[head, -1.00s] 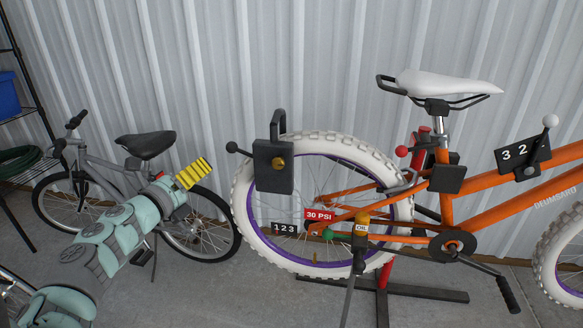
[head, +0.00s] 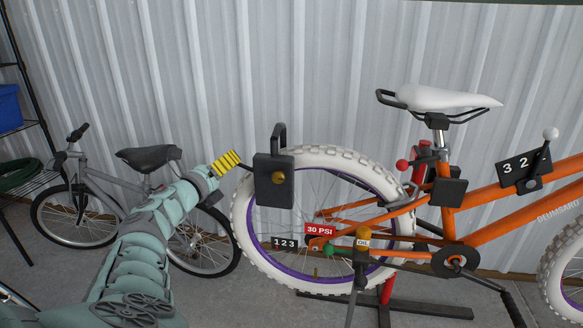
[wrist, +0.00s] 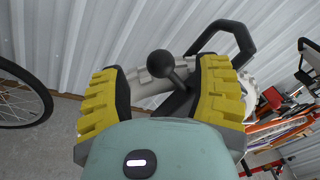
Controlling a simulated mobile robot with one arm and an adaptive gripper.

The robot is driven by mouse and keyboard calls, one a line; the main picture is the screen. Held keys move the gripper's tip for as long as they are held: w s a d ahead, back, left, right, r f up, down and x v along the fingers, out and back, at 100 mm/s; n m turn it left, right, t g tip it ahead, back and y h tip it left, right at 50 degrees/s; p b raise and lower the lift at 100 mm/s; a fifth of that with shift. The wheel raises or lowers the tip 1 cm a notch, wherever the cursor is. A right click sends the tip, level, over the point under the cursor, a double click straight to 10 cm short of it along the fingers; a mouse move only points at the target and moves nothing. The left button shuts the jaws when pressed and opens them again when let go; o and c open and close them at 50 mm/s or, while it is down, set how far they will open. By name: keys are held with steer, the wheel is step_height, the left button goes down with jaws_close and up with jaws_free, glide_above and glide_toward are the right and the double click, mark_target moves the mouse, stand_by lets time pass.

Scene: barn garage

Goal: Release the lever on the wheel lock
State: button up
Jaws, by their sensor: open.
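The wheel lock (head: 274,181) is a dark box with a shackle and a brass round piece, on the white rear tire of the orange bike. Its lever, a short rod with a black ball knob, sticks out to the left; in the head view the knob is hidden behind my gripper (head: 227,163). In the wrist view the lever knob (wrist: 161,63) shows between my two yellow fingers (wrist: 165,95), which stand apart on either side. The gripper is open; I cannot tell whether a finger touches the lever. The shackle (wrist: 228,38) shows behind the right finger.
The orange bike (head: 470,205) stands raised on a red and black stand. It carries several other knobbed levers and small labels. A grey bike (head: 100,200) stands behind my arm, in front of the corrugated wall (head: 330,70). A shelf is at far left.

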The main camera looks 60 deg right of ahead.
mark_target(241, 164)
steer(key=shift+w+d+b, duration=0.2)
steer(key=shift+d+b, duration=0.2)
steer(key=shift+d, duration=1.25)
steer(key=shift+c, duration=0.4)
jaws_close()
